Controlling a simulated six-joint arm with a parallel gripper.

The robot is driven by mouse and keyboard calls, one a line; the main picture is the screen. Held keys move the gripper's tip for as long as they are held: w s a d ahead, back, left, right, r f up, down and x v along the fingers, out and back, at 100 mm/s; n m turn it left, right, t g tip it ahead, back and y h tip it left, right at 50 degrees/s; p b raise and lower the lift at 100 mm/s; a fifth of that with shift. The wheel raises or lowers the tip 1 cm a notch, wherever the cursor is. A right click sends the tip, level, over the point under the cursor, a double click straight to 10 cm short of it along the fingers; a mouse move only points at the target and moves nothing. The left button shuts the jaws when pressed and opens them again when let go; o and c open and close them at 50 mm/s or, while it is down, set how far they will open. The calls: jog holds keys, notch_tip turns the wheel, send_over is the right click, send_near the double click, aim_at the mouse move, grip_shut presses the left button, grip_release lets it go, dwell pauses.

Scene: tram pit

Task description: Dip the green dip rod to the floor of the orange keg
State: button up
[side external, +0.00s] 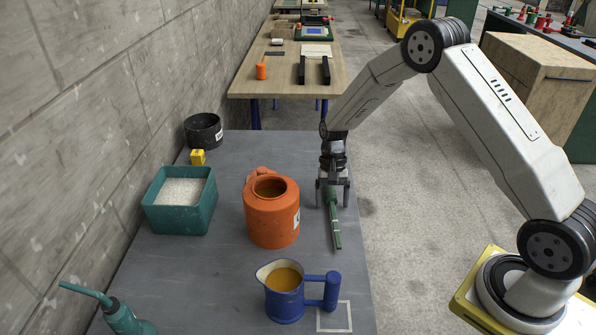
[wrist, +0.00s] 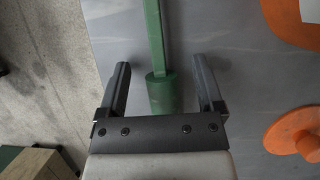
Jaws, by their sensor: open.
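The green dip rod (side external: 335,220) lies on the grey bench near its right edge, its thick handle end toward my gripper. My gripper (side external: 333,200) points down over the handle, open, with one finger on each side. In the wrist view the handle (wrist: 163,94) sits between the two open fingers (wrist: 161,80), with gaps on both sides. The orange keg (side external: 271,212) stands upright to the left of the rod, its top open and a brownish liquid showing inside. Its floor is hidden. Parts of the keg show at the right of the wrist view (wrist: 288,22).
A blue jug (side external: 284,303) of amber liquid stands in front of the keg beside a marked square (side external: 333,330). A teal bin (side external: 180,221) of white granules, a yellow block (side external: 198,157), a black pot (side external: 203,132) and a teal oil can (side external: 125,318) stand left, near the wall.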

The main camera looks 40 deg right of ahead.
grip_shut()
jog(key=shift+r, duration=0.15)
jog(key=shift+r, duration=0.8)
jog(key=s+a+r, duration=0.1)
jog(key=s+r, duration=1)
jog(key=s, duration=0.3)
jog(key=shift+a, duration=0.15)
jog(key=shift+r, duration=0.1)
